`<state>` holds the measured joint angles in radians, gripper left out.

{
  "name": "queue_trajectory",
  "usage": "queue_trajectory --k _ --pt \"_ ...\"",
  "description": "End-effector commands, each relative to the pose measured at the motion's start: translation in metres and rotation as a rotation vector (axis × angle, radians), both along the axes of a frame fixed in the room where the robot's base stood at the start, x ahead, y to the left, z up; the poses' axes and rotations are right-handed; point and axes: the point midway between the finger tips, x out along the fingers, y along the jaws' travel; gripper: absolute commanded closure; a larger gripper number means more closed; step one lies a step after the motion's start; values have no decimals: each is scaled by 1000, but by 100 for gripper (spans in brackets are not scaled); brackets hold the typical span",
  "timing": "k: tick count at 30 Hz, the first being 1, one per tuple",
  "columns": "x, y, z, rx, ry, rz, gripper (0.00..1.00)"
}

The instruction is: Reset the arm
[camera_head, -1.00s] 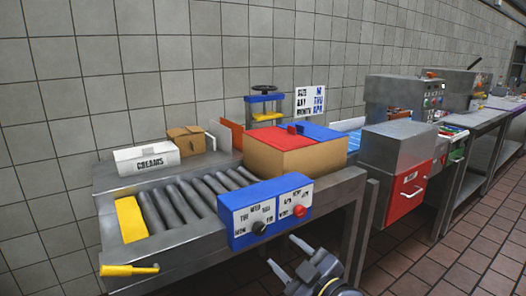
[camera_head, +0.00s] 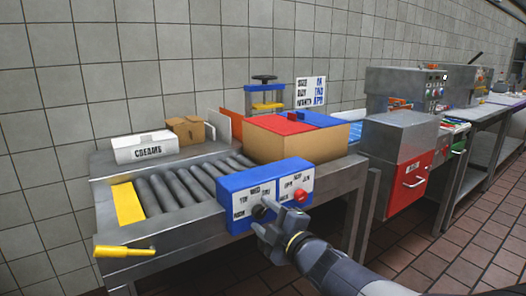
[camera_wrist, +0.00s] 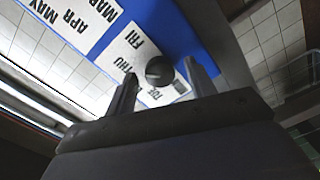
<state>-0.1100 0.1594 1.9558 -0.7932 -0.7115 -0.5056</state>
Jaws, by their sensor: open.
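My gripper (camera_head: 262,220) is in front of the blue control box (camera_head: 236,184) on the front edge of the conveyor table. In the wrist view my gripper (camera_wrist: 160,82) is open, with its two fingers on either side of a black knob (camera_wrist: 160,71). I cannot tell whether the fingers touch the knob. The knob sits on a white dial label with day names. A second dial with month names and a red knob (camera_head: 300,196) is to the right on the same box.
The roller conveyor (camera_head: 180,188) has a yellow plate and a yellow handle (camera_head: 124,251) at its left end. A white CREAMS box (camera_head: 144,150), a small brown box (camera_head: 186,130) and a red and blue lidded box (camera_head: 300,140) stand behind. Tiled floor is free at right.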

Motion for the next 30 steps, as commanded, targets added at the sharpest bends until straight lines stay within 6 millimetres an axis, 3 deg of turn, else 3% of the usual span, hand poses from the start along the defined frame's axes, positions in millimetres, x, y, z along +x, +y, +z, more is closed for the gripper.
queue_trajectory --k 30 --pt "0 0 -2 -919 -622 0 48"
